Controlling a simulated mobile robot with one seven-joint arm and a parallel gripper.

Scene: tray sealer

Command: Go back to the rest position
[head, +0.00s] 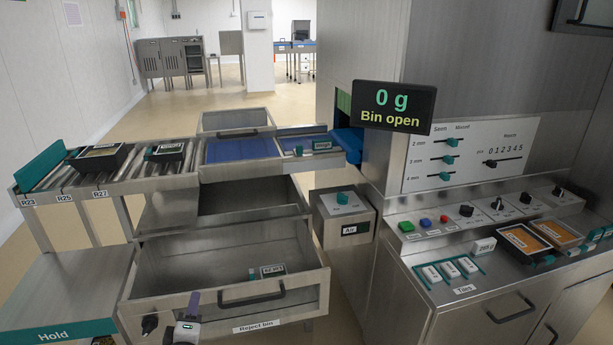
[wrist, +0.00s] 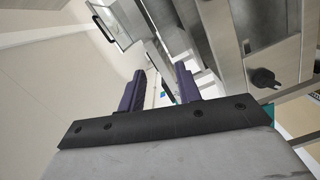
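My gripper (head: 193,303) shows at the bottom of the head view, in front of the left part of the reject bin's front. In the wrist view its two purple fingers (wrist: 162,88) stand apart with nothing seen between them. The reject bin (head: 225,306) is a steel drawer, pulled open. A small labelled dark item (head: 268,272) lies inside it. The display (head: 394,107) reads "0 g" and "Bin open".
A black knob (head: 150,324) sits by the bin's left front corner, close to my gripper; a black knob also shows in the wrist view (wrist: 263,78). The Hold surface (head: 62,334) is at left. A roller rack (head: 125,170) with trays stands above. Floor shows behind.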

